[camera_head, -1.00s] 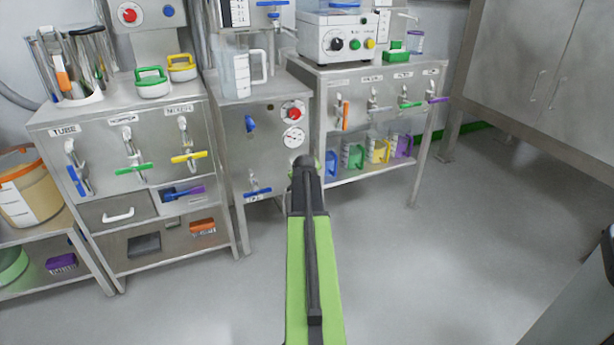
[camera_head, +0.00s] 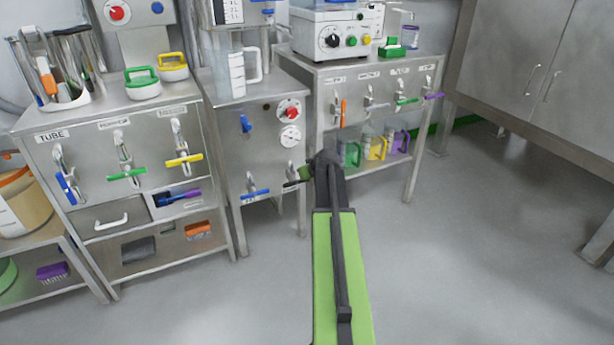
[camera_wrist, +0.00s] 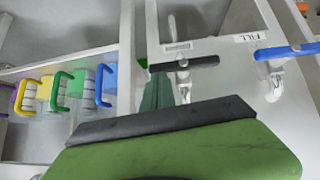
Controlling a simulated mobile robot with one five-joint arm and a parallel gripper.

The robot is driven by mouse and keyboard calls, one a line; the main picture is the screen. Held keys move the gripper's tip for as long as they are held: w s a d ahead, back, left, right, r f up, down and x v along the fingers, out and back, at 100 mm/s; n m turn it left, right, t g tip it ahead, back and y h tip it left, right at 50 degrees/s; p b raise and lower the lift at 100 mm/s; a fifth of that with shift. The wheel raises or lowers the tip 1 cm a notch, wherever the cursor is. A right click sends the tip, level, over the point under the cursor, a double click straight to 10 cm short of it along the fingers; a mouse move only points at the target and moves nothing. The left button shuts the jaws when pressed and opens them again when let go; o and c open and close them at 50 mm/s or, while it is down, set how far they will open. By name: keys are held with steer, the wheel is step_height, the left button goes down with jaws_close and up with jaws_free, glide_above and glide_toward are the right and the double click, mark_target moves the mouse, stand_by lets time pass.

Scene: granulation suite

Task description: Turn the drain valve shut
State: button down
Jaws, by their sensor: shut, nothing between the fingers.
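The black-handled valve (camera_wrist: 184,63) hangs on the middle steel cabinet's front, beside a blue-handled valve labelled FILL (camera_wrist: 284,52). Its own label is too blurred to read, but I take it for the drain valve. In the wrist view its black handle lies roughly crosswise. In the head view the black handle (camera_head: 292,184) shows just left of my gripper (camera_head: 304,174), partly hidden by it. In the wrist view my gripper (camera_wrist: 165,122) spans the bottom, below the black handle, with a gap visible between. It is shut and empty; its fingertips are not clearly seen.
Left, a cabinet (camera_head: 80,222) carries blue, green and yellow valve handles. Right, a steel table (camera_head: 320,150) has several valves above a shelf of coloured-handled jugs (camera_head: 377,148). Open floor (camera_head: 450,260) lies to the right.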

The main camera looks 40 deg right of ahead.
steer(key=shift+a, duration=0.1)
stand_by(0.3)
steer(key=w+d+r+p+v, duration=0.1)
steer(key=r+p+v, duration=0.1)
steer(key=p+v, duration=0.9)
steer(key=shift+s+r, duration=0.3)
steer(key=shift+r, duration=0.3)
steer(key=shift+a, duration=0.1)
